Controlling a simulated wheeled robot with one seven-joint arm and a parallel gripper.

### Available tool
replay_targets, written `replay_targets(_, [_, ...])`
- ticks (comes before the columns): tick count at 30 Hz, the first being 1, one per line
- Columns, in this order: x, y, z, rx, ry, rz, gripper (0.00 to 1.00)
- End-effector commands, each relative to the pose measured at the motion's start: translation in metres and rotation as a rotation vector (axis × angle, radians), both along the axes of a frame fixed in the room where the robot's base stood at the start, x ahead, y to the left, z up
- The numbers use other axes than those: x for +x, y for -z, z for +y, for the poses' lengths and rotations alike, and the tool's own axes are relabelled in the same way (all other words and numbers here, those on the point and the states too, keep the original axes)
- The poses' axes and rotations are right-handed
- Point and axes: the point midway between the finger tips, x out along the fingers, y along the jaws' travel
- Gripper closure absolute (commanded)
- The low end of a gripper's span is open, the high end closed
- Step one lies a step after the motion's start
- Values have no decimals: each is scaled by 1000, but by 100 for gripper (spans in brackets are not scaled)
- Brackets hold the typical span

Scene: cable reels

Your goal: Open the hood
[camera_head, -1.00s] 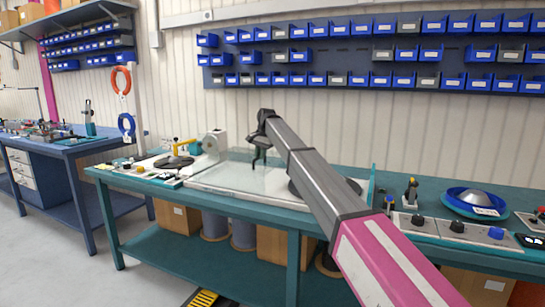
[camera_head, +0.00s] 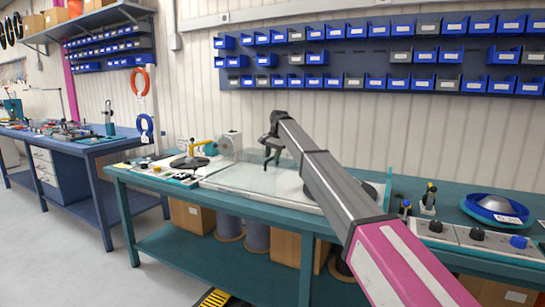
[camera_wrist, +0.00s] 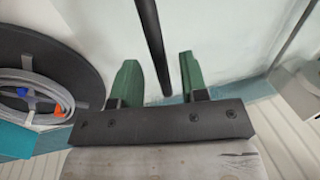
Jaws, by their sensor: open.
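The hood (camera_head: 238,178) is a clear, see-through cover on the teal workbench, and it looks closed. My gripper (camera_head: 273,160) is over the hood, pointing down, with my arm reaching in from the lower right. In the wrist view my gripper (camera_wrist: 157,80) has two green fingers spread apart. A dark round bar (camera_wrist: 153,40), seemingly the hood's handle, runs between them with a gap on each side. The head view does not show clearly how the bar joins the hood.
A black reel with a grey cable coil (camera_wrist: 38,95) lies left in the wrist view. On the teal bench (camera_head: 130,178), a yellow-handled device (camera_head: 192,150) stands left, and a control panel (camera_head: 470,236) and blue bowl (camera_head: 497,206) right. Blue bins (camera_head: 370,55) hang behind.

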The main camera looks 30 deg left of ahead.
Motion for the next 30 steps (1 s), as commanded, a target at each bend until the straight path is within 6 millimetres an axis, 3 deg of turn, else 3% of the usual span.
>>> replay_targets(8, [0,-23,-4,1,0,-1,60])
replay_targets(21, [0,-97,-19,1,0,-1,60])
replay_targets(30, [0,-105,-21,0,0,0,60])
